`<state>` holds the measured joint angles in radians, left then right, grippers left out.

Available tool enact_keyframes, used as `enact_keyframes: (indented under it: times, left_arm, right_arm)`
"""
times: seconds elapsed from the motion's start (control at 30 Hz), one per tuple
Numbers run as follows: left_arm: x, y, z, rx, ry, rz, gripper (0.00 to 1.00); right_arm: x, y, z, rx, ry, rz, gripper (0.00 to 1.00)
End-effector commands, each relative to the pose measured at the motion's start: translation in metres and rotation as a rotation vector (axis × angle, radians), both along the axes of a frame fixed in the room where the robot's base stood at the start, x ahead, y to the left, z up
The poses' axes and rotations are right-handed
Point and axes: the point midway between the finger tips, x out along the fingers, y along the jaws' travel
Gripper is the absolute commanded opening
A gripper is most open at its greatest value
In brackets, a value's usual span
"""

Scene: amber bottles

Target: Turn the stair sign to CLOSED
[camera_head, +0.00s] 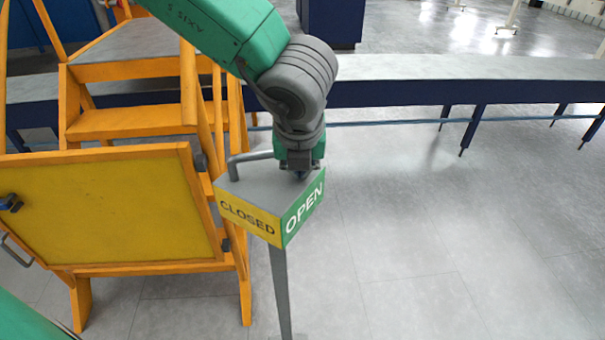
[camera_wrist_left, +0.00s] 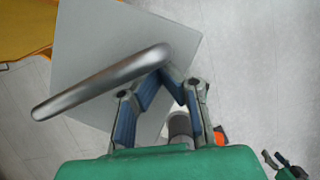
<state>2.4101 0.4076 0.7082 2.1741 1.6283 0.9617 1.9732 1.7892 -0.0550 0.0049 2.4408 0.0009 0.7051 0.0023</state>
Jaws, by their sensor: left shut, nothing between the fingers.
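The stair sign (camera_head: 262,200) is a grey-topped block on a thin grey post. Its yellow CLOSED face points to the front left and its green OPEN face to the front right. A grey bar handle (camera_head: 250,156) stands on its top. My left gripper (camera_head: 300,174) points down over the right part of the sign's top, shut and empty. In the left wrist view, the gripper's fingertips (camera_wrist_left: 168,74) are at one end of the handle (camera_wrist_left: 95,85), above the grey sign top (camera_wrist_left: 90,45). I cannot tell whether they touch it. My right gripper is not in the head view.
Orange stairs (camera_head: 130,122) with a yellow panel gate (camera_head: 105,210) stand close to the left of the sign. A long conveyor-like bench (camera_head: 430,80) runs behind. The grey floor (camera_head: 450,230) to the right is clear.

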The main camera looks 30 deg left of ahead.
Motion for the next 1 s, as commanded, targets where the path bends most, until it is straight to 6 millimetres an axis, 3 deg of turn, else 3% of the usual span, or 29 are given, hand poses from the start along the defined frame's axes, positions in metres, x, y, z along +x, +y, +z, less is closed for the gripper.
enact_keyframes:
  times: [0.27, 0.53, 1.0]
  left_arm:
    - [0.016, -0.001, 0.001, 0.009, 0.001, 0.261, 0.0]
    - [0.028, 0.011, 0.0, 0.005, 0.002, 0.487, 0.0]
    - [0.036, 0.021, 0.0, 0.005, 0.003, 0.694, 0.0]
  right_arm:
    - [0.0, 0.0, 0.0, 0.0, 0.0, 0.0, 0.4]
    - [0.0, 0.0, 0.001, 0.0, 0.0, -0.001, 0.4]
    - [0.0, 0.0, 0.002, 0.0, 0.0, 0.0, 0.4]
